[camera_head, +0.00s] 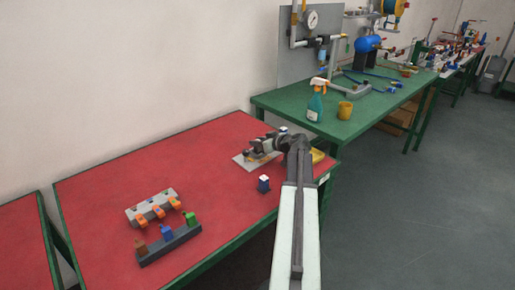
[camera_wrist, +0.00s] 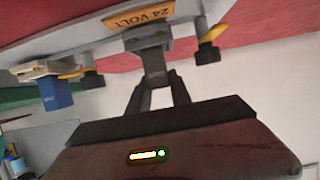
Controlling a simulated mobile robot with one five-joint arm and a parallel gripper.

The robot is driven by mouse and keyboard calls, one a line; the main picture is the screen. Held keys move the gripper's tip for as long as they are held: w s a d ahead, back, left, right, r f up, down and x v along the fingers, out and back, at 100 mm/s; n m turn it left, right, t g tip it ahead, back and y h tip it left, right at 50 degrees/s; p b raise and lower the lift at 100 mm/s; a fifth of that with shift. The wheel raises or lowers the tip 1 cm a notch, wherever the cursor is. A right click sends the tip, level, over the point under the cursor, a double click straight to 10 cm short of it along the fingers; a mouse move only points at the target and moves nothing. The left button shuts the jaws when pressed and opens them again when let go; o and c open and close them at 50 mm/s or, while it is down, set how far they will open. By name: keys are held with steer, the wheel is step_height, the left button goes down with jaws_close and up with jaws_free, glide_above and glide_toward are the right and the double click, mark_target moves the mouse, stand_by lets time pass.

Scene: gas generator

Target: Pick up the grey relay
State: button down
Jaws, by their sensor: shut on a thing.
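In the wrist view, my gripper (camera_wrist: 158,90) is shut on the grey relay (camera_wrist: 154,64), a small grey block with its lower part between the fingers. The relay's other end meets a grey mount by the orange "24 VOLT" label (camera_wrist: 140,17) on a pale board (camera_wrist: 90,38). I cannot tell whether it is seated there or just touching. In the head view, my gripper (camera_head: 254,149) is over the pale board (camera_head: 240,161) at the back right of the red table (camera_head: 110,200). The relay is too small to make out there.
In the wrist view, a blue block (camera_wrist: 55,93) and a black knob with a yellow part (camera_wrist: 208,50) sit close by. In the head view, a dark block with white top (camera_head: 263,184) stands in front. A grey rack with orange parts (camera_head: 152,206) is at front left.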

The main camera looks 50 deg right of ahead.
step_height(320, 180, up, 10)
steer(key=p, duration=1)
steer(key=shift+a, duration=0.1)
